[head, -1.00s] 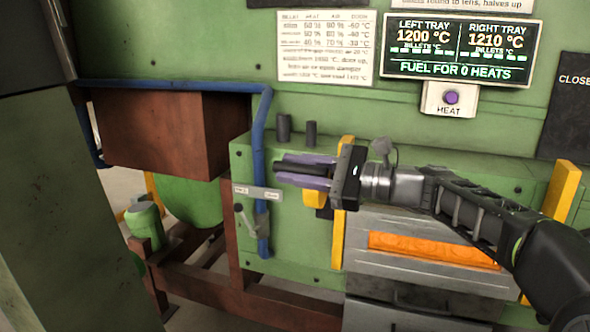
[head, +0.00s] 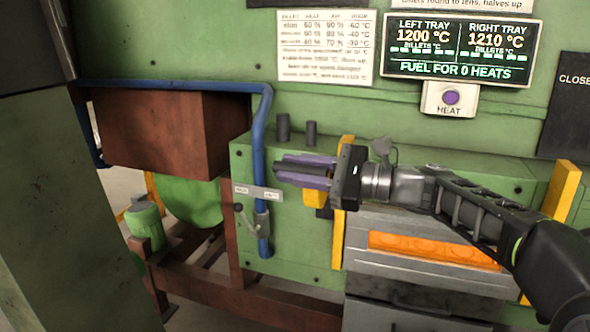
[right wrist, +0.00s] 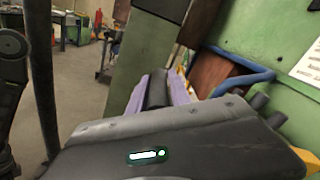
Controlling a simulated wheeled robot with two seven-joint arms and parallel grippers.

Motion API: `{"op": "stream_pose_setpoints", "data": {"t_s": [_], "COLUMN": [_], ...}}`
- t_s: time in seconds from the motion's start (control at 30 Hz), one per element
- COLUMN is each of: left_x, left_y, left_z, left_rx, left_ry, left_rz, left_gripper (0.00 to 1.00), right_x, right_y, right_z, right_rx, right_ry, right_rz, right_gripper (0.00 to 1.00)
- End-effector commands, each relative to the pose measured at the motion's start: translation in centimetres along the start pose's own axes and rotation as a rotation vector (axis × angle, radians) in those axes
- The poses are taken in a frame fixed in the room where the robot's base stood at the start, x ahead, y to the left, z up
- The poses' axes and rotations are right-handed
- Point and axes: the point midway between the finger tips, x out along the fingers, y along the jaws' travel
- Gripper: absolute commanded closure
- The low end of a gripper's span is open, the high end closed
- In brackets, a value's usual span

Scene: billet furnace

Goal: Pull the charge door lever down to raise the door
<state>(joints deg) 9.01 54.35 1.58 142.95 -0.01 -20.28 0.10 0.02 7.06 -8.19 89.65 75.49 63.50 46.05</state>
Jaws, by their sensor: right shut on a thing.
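My right gripper (head: 290,170) reaches in from the right, level with the upper front of the green furnace housing. Its purple fingers are shut on a dark, round bar, the lever handle (right wrist: 158,88), which lies lengthwise between them in the right wrist view. The rest of the lever is mostly hidden by the fingers and the gripper body. The charge door (head: 365,267) is a grey panel below my right arm, with a glowing orange slot (head: 430,246). My left gripper is not in view.
A blue pipe (head: 258,140) with a small grey valve handle (head: 240,215) runs down just left of the fingers. Yellow posts (head: 337,240) flank the door. A display (head: 460,50) and a HEAT button (head: 451,97) are above. A rusty box (head: 150,130) stands left.

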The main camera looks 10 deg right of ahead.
Motion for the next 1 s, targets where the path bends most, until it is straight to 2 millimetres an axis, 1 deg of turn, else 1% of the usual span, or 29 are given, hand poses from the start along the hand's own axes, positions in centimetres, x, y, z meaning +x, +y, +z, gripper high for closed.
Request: {"op": "stream_pose_setpoints", "data": {"t_s": [0.4,0.57,0.67,0.77,0.87,1.0], "left_x": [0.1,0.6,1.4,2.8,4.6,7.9], "left_y": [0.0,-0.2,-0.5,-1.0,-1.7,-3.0], "left_z": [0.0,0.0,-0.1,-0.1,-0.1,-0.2], "left_rx": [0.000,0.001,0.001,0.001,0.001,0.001], "left_ry": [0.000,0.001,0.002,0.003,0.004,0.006], "left_rz": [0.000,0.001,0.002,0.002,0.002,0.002], "left_gripper": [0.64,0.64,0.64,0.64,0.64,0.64], "right_x": [0.0,0.0,0.0,0.1,0.0,0.0], "right_y": [0.2,0.6,1.2,2.1,3.5,5.7], "right_z": [-0.1,-0.4,-0.7,-1.3,-2.1,-3.5], "right_rx": [0.004,-0.006,-0.024,-0.054,-0.096,-0.177], "right_ry": [0.000,0.000,-0.001,-0.001,-0.002,-0.001], "right_rz": [0.003,0.003,0.003,0.003,0.004,0.004], "right_gripper": [1.00,1.00,1.00,1.00,1.00,1.00]}}
